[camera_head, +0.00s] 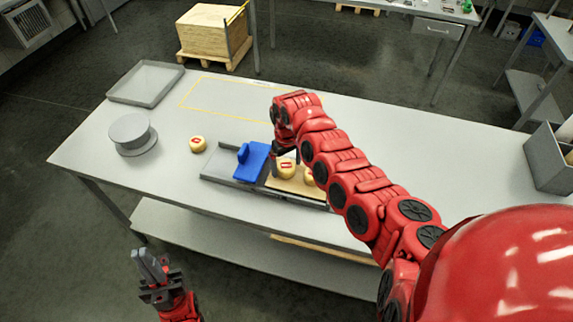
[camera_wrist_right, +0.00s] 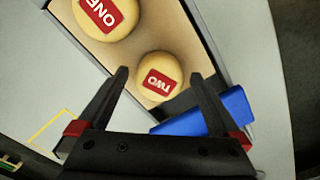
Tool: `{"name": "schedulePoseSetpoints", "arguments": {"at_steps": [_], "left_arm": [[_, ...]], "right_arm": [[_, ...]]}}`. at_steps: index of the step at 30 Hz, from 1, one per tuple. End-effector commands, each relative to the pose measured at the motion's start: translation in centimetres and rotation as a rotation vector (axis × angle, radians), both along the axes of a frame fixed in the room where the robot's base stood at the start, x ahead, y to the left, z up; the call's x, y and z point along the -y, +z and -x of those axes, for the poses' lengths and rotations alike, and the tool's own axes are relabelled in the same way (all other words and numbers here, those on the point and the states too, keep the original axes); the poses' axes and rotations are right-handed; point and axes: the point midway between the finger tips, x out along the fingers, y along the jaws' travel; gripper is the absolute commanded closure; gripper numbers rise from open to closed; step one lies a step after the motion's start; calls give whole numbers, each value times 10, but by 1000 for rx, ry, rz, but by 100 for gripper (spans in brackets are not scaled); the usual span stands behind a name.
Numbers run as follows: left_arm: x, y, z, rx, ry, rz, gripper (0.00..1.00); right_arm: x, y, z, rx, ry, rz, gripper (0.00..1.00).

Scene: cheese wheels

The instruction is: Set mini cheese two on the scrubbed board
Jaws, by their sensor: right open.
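Mini cheese two (camera_head: 286,168), a small pale yellow wheel with a red label, appears to rest on the tan scrubbed board (camera_head: 290,187). In the right wrist view, cheese two (camera_wrist_right: 159,77) reads "TWO" and sits on the board (camera_wrist_right: 186,33), just beyond and between my fingertips. My right gripper (camera_wrist_right: 160,76) is open, with a gap on both sides of the cheese. In the head view, my right gripper (camera_head: 284,155) is over that cheese and partly hidden by its arm. My left gripper (camera_head: 153,264) is empty in front of the table; its jaw gap is unclear.
Cheese one (camera_wrist_right: 105,15) sits beside cheese two on the board. Another cheese (camera_head: 198,144), a grey round stand (camera_head: 130,132) and an empty grey tray (camera_head: 146,84) are further left.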

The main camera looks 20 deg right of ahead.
Motion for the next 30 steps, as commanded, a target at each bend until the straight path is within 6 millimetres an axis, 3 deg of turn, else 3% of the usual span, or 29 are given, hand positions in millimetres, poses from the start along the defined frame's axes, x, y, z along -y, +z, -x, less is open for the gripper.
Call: {"name": "schedulePoseSetpoints", "arguments": {"at_steps": [5,13,15,22,30], "left_arm": [[0,-13,0,0,0,0,100],[0,-42,0,0,0,0,100],[0,-36,0,0,0,0,100],[0,-37,0,0,0,0,100],[0,-37,0,0,0,0,100]], "right_arm": [[1,23,-3,9,-1,-1,0],[0,88,-2,11,2,1,0],[2,102,-2,5,0,4,0],[1,118,-1,4,1,2,0],[0,119,0,2,1,-1,0]]}}
